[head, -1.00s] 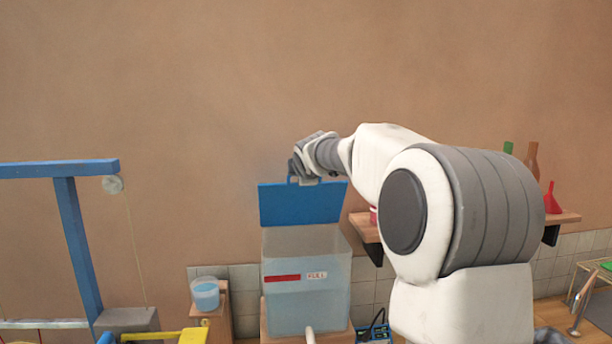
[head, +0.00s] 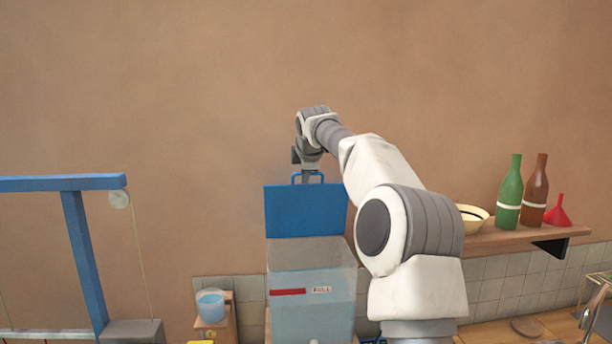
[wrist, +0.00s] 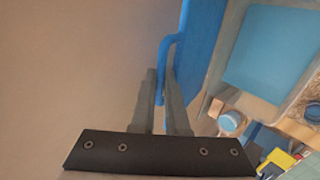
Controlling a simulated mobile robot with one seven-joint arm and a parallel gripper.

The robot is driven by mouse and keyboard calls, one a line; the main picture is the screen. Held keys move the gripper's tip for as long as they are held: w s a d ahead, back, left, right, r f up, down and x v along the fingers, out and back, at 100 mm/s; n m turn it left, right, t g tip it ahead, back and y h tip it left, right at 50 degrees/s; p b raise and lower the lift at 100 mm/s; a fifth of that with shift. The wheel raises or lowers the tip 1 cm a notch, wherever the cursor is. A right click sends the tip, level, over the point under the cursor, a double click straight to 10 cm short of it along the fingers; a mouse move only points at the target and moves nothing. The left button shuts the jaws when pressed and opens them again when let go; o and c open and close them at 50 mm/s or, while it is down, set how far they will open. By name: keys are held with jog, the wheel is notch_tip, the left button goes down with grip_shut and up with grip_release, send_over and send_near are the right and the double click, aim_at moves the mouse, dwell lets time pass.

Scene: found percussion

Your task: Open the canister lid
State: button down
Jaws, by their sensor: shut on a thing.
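The canister (head: 312,287) is a translucent box with a red stripe and a small label, standing near the wall. Its blue lid (head: 306,211) stands raised, roughly upright, at the top of the canister. A blue loop handle (head: 296,177) sticks up from the lid's upper edge. My gripper (head: 309,174) is above the lid, shut on the handle. In the wrist view, the fingers of my gripper (wrist: 164,100) lie on both sides of the blue handle (wrist: 167,58), and the lid (wrist: 202,40) runs beside them. The canister's open top shows blue content (wrist: 268,52).
A shelf (head: 510,237) at right holds a bowl (head: 471,216), a green bottle (head: 509,195), a brown bottle (head: 534,192) and a red funnel (head: 558,212). A cup of blue liquid (head: 210,306) stands left of the canister. A blue frame (head: 84,250) stands far left.

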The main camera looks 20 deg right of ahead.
jog(key=shift+w+d+f, duration=0.1)
jog(key=shift+w+f, duration=0.1)
jog(key=shift+w, duration=0.3)
jog(key=shift+w+g, duration=0.1)
jog(key=shift+g, duration=0.2)
jog(key=c, duration=0.9)
grip_release()
jog(key=shift+f, duration=0.1)
jog(key=v, duration=0.6)
jog(key=b+v, duration=0.1)
jog(key=v, duration=1.1)
jog(key=shift+w+d+r+b, duration=0.1)
jog(key=shift+d+r+b, duration=0.1)
jog(key=shift+r+b, duration=0.2)
